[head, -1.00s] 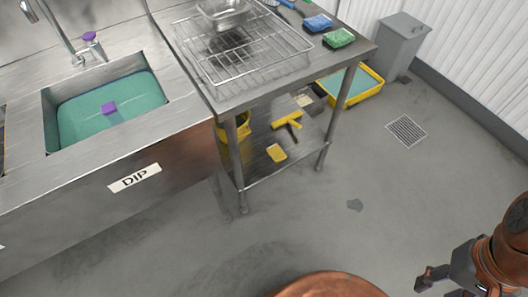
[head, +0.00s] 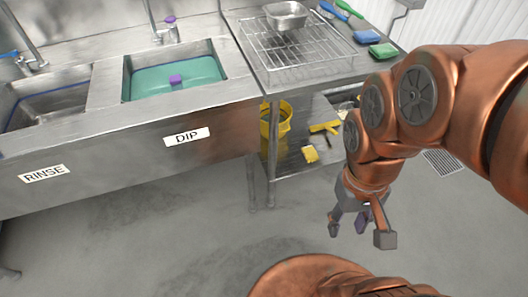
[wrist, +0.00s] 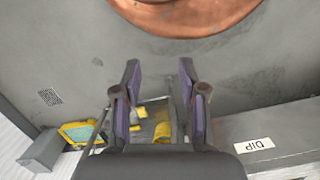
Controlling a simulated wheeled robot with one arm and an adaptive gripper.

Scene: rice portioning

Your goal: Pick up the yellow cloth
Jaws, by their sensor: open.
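The yellow cloth (head: 310,154) looks like a small flat yellow block. It lies on the lower shelf (head: 290,167) of the steel rack table, near the front edge. In the wrist view the cloth (wrist: 140,112) shows small between my fingers. My gripper (head: 360,230) is open and empty, pointing down over the floor in front of the shelf and to its right. It is apart from the cloth. In the wrist view my gripper (wrist: 160,76) shows both fingers spread wide.
A yellow bucket (head: 284,118) stands left of the cloth, and a yellow-headed tool (head: 324,127) lies behind it. The table legs (head: 272,165) and tabletop (head: 262,77) frame the shelf. Sinks stand left. The floor (head: 190,215) in front is clear.

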